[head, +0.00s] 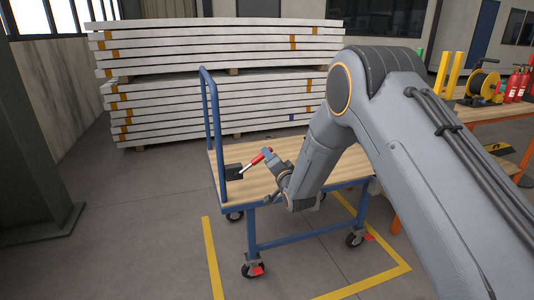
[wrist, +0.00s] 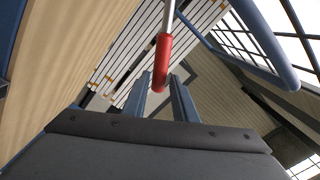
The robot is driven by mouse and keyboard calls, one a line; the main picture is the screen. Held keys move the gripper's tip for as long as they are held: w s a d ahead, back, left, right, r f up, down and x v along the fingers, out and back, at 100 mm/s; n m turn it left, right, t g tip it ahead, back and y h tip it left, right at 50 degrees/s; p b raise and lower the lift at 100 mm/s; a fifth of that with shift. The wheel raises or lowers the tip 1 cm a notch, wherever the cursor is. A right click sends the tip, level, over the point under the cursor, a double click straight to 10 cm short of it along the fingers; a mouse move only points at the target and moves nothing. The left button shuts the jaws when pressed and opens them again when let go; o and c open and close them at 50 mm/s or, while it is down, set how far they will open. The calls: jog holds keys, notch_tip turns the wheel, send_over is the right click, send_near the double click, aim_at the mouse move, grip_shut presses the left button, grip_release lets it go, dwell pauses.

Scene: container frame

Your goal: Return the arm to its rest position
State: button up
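A lever with a red grip (head: 262,156) and a silver rod rises at a slant from a black base (head: 234,173) on the wooden deck of a blue trolley (head: 287,155). My gripper (head: 271,160) is right at the upper end of the grip. In the wrist view the red grip (wrist: 163,62) lies in line with the space between the two fingers of my gripper (wrist: 160,82). The fingers stand apart, with a slim gap beside the grip; firm contact does not show. My arm reaches down over the trolley from the right, bent and extended.
The trolley's blue handle (head: 212,130) stands upright close left of the lever. Stacked white boards (head: 215,100) lie behind. A workbench (head: 490,110) with a yellow cable reel (head: 483,84) and red extinguishers (head: 514,84) stands at right. The floor at front left is clear.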

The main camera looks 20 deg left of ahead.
jog(key=shift+s+d, duration=0.2)
jog(key=shift+s, duration=0.05)
jog(key=s+d+r+n+g+h+p, duration=0.1)
jog(key=s+d+r+g+h+p, duration=0.15)
jog(key=d, duration=0.65)
jog(key=s+d+r+g+h+p, duration=0.1)
jog(key=s+d+h+p, duration=0.2)
jog(key=d, duration=0.6)
jog(key=s+d+r+n+g+h+p, duration=0.1)
jog(key=s+d+r+g+h, duration=0.2)
jog(key=d, duration=0.7)
jog(key=s+d+r+g+p, duration=0.1)
jog(key=s+d, duration=0.5)
jog(key=s, duration=0.6)
jog(key=s+d+r+n+g+h+p, duration=0.1)
jog(key=s+d+g, duration=0.3)
jog(key=s, duration=0.8)
jog(key=s+d+r+n+g+h+p, duration=0.1)
jog(key=s+d+r+g+p, duration=0.1)
jog(key=s+d, duration=0.5)
jog(key=s+g+p, duration=0.1)
jog(key=s, duration=0.4)
jog(key=shift+d+r, duration=0.3)
jog(key=shift+r, duration=0.1)
